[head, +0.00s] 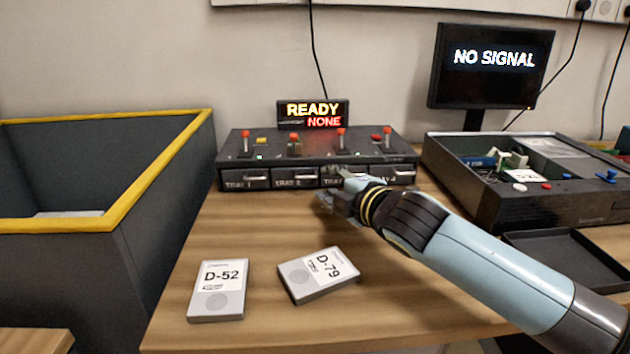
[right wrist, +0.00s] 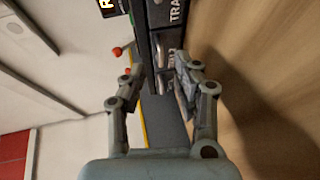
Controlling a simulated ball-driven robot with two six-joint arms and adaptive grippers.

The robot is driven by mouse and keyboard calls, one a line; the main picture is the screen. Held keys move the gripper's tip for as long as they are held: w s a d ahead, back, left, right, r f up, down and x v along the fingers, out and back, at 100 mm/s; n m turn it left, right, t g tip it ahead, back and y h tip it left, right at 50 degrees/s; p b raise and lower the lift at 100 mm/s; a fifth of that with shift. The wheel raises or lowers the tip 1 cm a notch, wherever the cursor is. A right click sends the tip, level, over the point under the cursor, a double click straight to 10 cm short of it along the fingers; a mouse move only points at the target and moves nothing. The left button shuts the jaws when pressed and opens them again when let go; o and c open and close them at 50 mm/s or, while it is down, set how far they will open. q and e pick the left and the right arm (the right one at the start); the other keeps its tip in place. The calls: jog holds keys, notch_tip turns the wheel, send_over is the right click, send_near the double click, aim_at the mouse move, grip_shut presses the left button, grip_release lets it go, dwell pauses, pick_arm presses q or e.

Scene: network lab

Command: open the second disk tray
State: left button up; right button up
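A dark disk unit (head: 400,157) stands at the back of the wooden table, with a row of labelled trays along its front. The second tray, TRAY 2 (head: 296,179), looks closed, flush with its neighbours, its metal handle facing me. TRAY 1 (head: 257,180) is left of it and also looks closed. My right gripper (head: 338,188) is just in front of the unit, near TRAY 3, and partly hides that tray. In the right wrist view my right gripper (right wrist: 161,72) has its fingers apart, with tray fronts and handles beyond them. My left gripper is out of view.
Red-tipped levers stand on the unit; a sign (head: 313,113) reads READY and NONE. Disks D-52 (head: 217,302) and D-79 (head: 318,284) lie on the table in front. A yellow-rimmed bin (head: 165,163) is at left, an open equipment case (head: 520,208) at right.

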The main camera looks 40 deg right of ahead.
aim_at(315, 177)
jog(key=x, duration=0.4)
jog(key=shift+w+d+f+b, duration=0.1)
jog(key=shift+w+f+b, duration=0.15)
jog(key=shift+w+b, duration=0.1)
jog(key=shift+w, duration=0.65)
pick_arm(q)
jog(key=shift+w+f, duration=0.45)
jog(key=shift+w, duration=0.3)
pick_arm(e)
jog(key=c, duration=0.6)
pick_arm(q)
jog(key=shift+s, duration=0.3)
pick_arm(e)
jog(key=shift+s+f, duration=0.1)
grip_shut()
